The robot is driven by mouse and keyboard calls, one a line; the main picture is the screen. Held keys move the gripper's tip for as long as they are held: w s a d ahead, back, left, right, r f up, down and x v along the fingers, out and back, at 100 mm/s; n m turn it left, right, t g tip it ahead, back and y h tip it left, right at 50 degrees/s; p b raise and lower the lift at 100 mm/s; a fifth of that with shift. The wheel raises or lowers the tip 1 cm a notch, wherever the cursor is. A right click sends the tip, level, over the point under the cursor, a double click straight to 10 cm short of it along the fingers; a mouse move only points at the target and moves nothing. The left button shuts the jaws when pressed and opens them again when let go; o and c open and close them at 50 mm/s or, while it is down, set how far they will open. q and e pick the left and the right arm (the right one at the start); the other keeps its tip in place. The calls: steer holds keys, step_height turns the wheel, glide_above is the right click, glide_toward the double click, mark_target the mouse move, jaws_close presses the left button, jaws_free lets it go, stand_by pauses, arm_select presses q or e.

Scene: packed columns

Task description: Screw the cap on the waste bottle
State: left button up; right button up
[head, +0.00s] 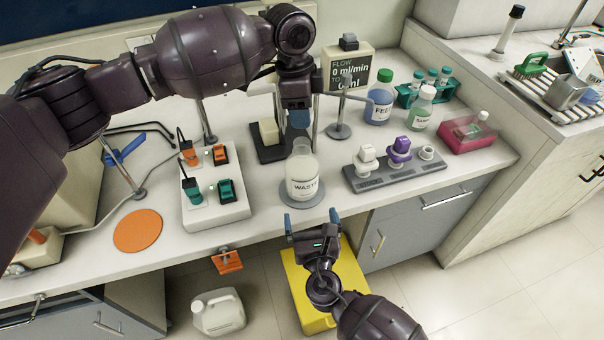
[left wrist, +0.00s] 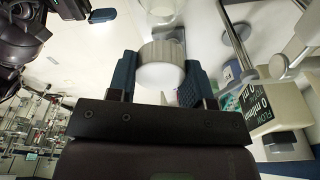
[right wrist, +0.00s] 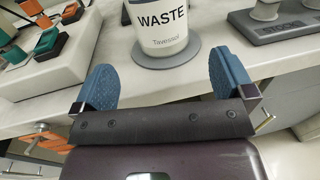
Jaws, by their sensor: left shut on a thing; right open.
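The waste bottle (head: 303,187), a clear bottle with a pale filling and a WASTE label, stands upright on a round grey disc (head: 290,202) near the bench's front edge. Its label also shows in the right wrist view (right wrist: 161,22). My left gripper (head: 299,118) is above the bottle's neck. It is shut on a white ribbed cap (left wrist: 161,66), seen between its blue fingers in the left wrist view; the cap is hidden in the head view. My right gripper (head: 312,219) is open and empty just in front of the bottle, its fingers spread to either side.
A switch box (head: 215,185) stands left of the bottle, and a grey rack (head: 394,172) with white and purple fittings to the right. A FLOW display (head: 347,72) and a blue FEED bottle (head: 380,101) stand behind. An orange disc (head: 138,230) lies at left.

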mark_target(305, 191)
steer(key=w, duration=0.3)
steer(key=w+a, duration=0.1)
steer(key=w, duration=0.6)
steer(key=shift+w+a, duration=0.3)
steer(key=shift+a, duration=0.05)
steer(key=shift+c, duration=0.2)
steer(key=c, duration=1)
arm_select(q)
steer(key=shift+f, duration=2.55)
arm_select(e)
steer(key=shift+o, duration=0.2)
